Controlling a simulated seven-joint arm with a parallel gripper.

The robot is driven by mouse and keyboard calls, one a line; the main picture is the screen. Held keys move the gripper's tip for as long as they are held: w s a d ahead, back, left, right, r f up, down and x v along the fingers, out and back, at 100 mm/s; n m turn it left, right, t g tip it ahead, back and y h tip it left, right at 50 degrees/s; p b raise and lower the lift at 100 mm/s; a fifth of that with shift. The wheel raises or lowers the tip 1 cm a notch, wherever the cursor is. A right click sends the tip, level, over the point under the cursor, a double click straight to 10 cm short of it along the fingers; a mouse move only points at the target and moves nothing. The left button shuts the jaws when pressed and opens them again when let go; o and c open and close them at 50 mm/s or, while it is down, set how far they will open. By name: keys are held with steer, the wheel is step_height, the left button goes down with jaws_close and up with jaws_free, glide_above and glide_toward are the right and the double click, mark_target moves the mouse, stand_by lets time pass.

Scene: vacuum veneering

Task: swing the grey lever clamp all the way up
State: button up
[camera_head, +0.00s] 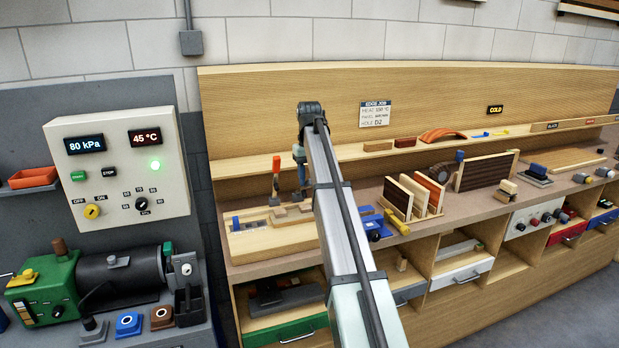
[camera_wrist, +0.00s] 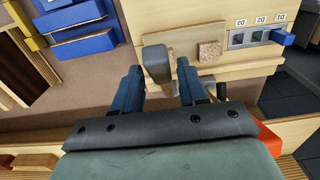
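The grey lever clamp (camera_wrist: 157,66) shows in the wrist view as a rounded grey lever end over a light wood board (camera_wrist: 170,12). My gripper (camera_wrist: 160,72) is open, with one dark blue finger on each side of the lever. A gap seems to show on both sides of it. In the head view my gripper (camera_head: 299,168) points down above the jig on the bench, and my forearm hides part of that area. The lever is hard to make out there. An orange handle (camera_head: 276,165) stands upright just left of my gripper; an orange part (camera_wrist: 269,139) shows at lower right in the wrist view.
A cork block (camera_wrist: 209,50) and a grey slotted strip with a blue peg (camera_wrist: 282,37) lie right of the lever. Blue blocks (camera_wrist: 80,28) are at upper left. In the head view, a rack of upright panels (camera_head: 412,196) stands right of my arm, and a control box (camera_head: 120,165) at left.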

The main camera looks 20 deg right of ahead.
steer(key=shift+o, duration=0.7)
steer(key=shift+s+f, duration=0.25)
steer(key=shift+s, duration=0.1)
steer(key=s+f+t, duration=0.3)
steer(key=f+t, duration=0.2)
steer(key=w+v, duration=0.1)
steer(key=v, duration=1.3)
steer(key=s+d+f+m+t, duration=0.1)
steer(key=d+f, duration=0.5)
steer(key=d, duration=0.3)
steer(key=s+d+f+m+h, duration=0.1)
steer(key=d+f, duration=0.4)
steer(key=d, duration=0.5)
steer(key=s+d+f+m+t, duration=0.1)
steer(key=d+f+m, duration=0.1)
steer(key=d+f, duration=0.4)
steer(key=shift+s+d+f+m+t, duration=0.15)
steer(key=shift+d+m, duration=0.05)
steer(key=shift+d, duration=0.8)
steer(key=shift+s+d+f+m+t, duration=0.15)
steer(key=shift+d+m, duration=0.05)
steer(key=shift+d, duration=0.75)
